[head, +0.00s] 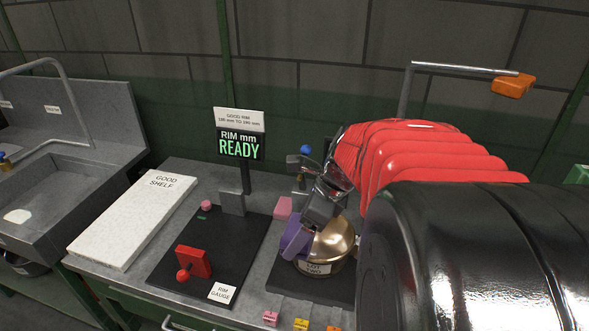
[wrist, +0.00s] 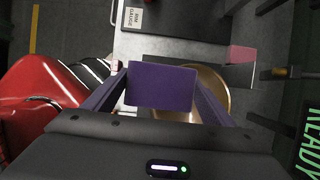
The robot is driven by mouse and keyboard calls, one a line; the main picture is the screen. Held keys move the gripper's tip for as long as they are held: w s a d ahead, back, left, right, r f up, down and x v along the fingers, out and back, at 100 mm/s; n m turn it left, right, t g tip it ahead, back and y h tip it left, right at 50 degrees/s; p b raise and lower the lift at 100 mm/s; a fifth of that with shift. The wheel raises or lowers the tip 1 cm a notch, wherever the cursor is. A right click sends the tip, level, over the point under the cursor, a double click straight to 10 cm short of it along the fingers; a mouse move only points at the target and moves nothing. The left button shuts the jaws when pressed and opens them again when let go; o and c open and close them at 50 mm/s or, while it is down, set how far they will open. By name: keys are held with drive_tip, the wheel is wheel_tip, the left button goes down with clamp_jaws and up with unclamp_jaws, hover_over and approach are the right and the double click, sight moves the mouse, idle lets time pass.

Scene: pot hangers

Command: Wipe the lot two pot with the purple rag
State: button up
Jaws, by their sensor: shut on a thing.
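The lot two pot (head: 332,240) is a round brass-coloured pot with a "LOT TWO" label on its front. It stands on a dark plate (head: 285,281) on the right of the bench. My gripper (head: 303,228) is shut on the purple rag (head: 293,235) at the pot's left side. In the wrist view the purple rag (wrist: 160,85) is a flat purple block between the fingers, with the pot (wrist: 215,87) behind it and partly hidden. The rag overlaps the pot in both views; I cannot tell whether they touch.
The white good shelf (head: 135,215) looks empty. A pink block (head: 283,207) lies behind the pot. A sink (head: 50,190) is at left. An orange-handled pipe (head: 513,86) rises at the back right.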

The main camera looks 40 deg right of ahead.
drive_tip(key=shift+r, duration=2)
drive_tip(key=shift+r, duration=0.1)
drive_tip(key=shift+r, duration=2.9)
